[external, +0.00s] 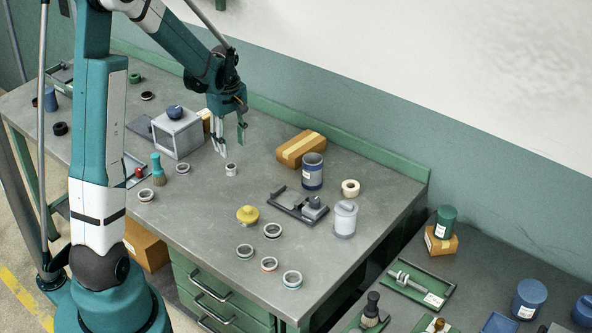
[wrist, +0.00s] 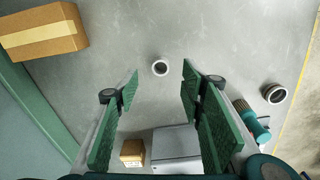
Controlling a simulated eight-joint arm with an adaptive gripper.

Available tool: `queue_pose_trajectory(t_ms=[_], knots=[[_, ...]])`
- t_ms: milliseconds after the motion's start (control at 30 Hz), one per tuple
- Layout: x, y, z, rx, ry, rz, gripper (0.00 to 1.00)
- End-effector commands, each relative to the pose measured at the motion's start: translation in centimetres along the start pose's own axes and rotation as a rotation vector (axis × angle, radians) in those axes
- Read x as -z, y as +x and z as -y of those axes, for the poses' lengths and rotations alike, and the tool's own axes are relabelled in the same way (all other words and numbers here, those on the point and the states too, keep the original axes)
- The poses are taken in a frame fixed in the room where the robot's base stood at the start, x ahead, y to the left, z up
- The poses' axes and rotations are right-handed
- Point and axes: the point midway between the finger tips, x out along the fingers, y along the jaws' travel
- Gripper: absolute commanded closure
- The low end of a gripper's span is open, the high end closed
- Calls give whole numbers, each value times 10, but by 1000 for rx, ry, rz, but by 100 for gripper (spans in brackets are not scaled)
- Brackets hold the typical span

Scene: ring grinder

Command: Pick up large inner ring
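My gripper (external: 229,143) points down above the bench, open and empty; in the wrist view its green-padded fingers (wrist: 161,82) stand apart. A small pale ring (external: 231,169) lies on the bench just below the fingertips. It also shows in the wrist view (wrist: 160,68), between and beyond the fingertips, not touched. Other rings lie to the left (external: 182,168), (external: 146,195) and several toward the bench front (external: 272,231), (external: 245,251), (external: 269,264), (external: 292,280). I cannot tell which is the large inner ring.
A grey box (external: 177,132) and a teal brush (external: 158,170) stand left of my gripper. A cardboard box (external: 300,149), a dark blue can (external: 312,171) and a grey fixture (external: 299,205) are to the right. Bare bench lies in front of the small ring.

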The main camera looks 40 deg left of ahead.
Motion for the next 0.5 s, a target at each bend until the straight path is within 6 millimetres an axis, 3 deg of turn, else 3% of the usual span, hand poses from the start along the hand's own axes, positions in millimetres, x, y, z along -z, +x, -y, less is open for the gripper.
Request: queue_pose_trajectory(t_ms=[200, 500], knots=[[13, 20, -2, 23, -60, 13, 61], [16, 25, -1, 29, -75, 17, 61]])
